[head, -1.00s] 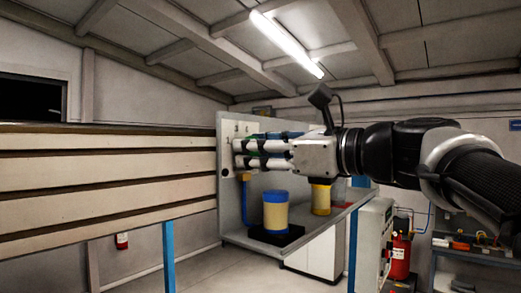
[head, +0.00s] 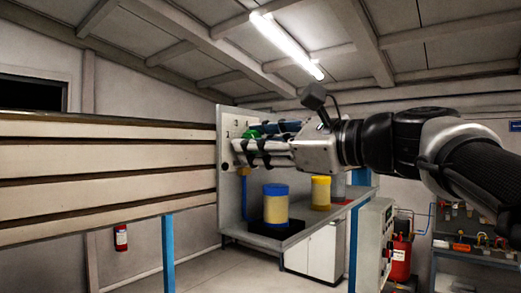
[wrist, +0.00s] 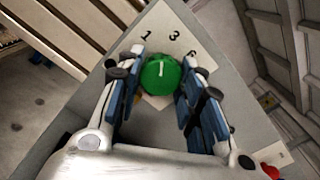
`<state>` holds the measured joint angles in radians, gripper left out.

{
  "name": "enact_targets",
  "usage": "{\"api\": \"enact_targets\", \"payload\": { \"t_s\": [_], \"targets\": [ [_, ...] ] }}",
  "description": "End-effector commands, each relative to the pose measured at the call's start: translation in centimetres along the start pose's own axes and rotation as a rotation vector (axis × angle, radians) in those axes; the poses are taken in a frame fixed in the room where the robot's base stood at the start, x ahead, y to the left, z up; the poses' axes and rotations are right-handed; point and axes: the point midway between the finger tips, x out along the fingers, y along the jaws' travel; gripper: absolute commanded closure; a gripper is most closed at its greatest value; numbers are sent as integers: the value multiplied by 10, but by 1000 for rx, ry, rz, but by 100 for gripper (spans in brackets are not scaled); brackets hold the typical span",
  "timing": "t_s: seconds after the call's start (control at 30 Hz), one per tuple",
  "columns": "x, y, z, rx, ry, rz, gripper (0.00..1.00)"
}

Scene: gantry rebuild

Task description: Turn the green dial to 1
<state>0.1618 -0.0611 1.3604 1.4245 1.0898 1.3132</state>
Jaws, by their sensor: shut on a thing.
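The green dial (wrist: 160,74) is a round knob on a pale plate (wrist: 204,60) in the wrist view. Its short white mark points up the picture, roughly between the printed 1 and 3. A further number to the right is partly covered by a finger. My gripper (wrist: 160,82) has its two blue-padded fingers on either side of the dial, shut on it. In the head view my gripper (head: 240,149) reaches left to the upright panel (head: 227,200); only bits of green show around its fingers, and the mark is hidden.
A blue-lidded yellow canister (head: 275,208) stands on a black base on the shelf below my gripper. A second yellow canister (head: 320,192) stands farther back. A slatted wall (head: 100,165) is left of the panel. A red extinguisher (head: 120,238) hangs beyond it.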

Motion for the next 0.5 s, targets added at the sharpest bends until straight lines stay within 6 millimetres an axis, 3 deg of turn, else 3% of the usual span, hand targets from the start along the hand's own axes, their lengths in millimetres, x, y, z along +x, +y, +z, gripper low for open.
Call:
{"api": "enact_targets", "payload": {
  "t_s": [0.5],
  "targets": [
    [0, 0, 0, -376, -2, -1, 90]
  ]
}}
